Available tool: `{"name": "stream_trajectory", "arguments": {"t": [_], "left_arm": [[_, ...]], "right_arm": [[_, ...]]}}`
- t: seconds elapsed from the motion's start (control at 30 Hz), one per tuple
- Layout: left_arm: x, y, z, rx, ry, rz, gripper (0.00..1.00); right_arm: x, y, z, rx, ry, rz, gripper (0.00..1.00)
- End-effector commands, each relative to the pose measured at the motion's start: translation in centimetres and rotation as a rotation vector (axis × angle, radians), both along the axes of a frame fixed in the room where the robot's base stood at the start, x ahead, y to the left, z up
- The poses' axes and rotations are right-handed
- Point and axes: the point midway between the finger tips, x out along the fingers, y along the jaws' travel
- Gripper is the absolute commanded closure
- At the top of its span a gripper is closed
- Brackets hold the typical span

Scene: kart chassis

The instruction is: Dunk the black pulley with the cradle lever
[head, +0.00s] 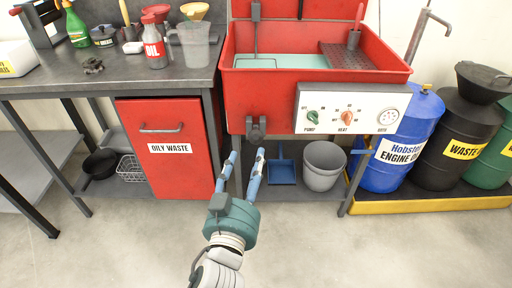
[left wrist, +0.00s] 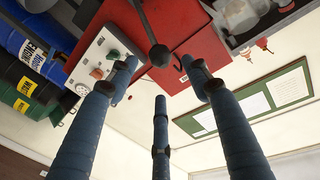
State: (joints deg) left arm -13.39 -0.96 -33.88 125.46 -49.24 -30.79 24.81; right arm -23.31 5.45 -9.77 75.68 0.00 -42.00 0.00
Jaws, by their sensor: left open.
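A black round knob (head: 256,131) on a dark bracket sticks out from the front of the red wash basin (head: 240,90); it looks like the lever end. In the left wrist view the black ball (left wrist: 160,56) sits at the end of a grey rod, beyond and between my fingertips. My left gripper (head: 246,157) is open and empty, its blue fingers pointing up just below the knob and apart from it. A small dark part (head: 93,66) lies on the workbench; I cannot tell whether it is the black pulley. My right gripper is out of view.
A control panel (head: 352,109) with green and orange knobs is right of the lever. Blue (head: 405,140) and black (head: 450,135) drums stand at the right. A grey bucket (head: 323,165) and blue dustpan (head: 282,168) sit below the basin. A red cabinet (head: 165,175) stands left.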

Motion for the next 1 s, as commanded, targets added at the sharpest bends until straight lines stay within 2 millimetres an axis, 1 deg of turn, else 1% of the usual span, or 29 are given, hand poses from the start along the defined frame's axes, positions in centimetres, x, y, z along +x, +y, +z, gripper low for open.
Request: {"name": "stream_trajectory", "arguments": {"t": [0.17, 0.23, 0.4, 0.5, 0.6, 0.77, 1.0], "left_arm": [[2.4, -0.4, 0.2, 0.002, -0.004, 0.0, 0.51], [3.7, -0.7, 0.1, 0.003, -0.004, -0.001, 0.51], [6.9, -1.2, 0.1, 0.003, -0.002, -0.001, 0.51], [8.4, -1.5, 0.0, 0.004, -0.001, -0.001, 0.51], [9.5, -1.7, 0.0, 0.002, 0.0, -0.001, 0.51], [10.3, -1.8, -0.1, 0.001, 0.001, -0.002, 0.51], [10.3, -1.8, -0.1, 0.001, 0.001, -0.002, 0.51]], "right_arm": [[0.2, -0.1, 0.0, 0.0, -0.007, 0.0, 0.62], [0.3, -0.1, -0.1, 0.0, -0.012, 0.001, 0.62], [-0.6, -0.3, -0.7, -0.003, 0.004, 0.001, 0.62], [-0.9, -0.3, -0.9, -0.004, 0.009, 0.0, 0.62], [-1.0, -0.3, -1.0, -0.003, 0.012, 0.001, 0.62], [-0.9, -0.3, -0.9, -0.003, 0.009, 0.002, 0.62], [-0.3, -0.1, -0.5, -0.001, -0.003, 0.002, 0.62]]}}
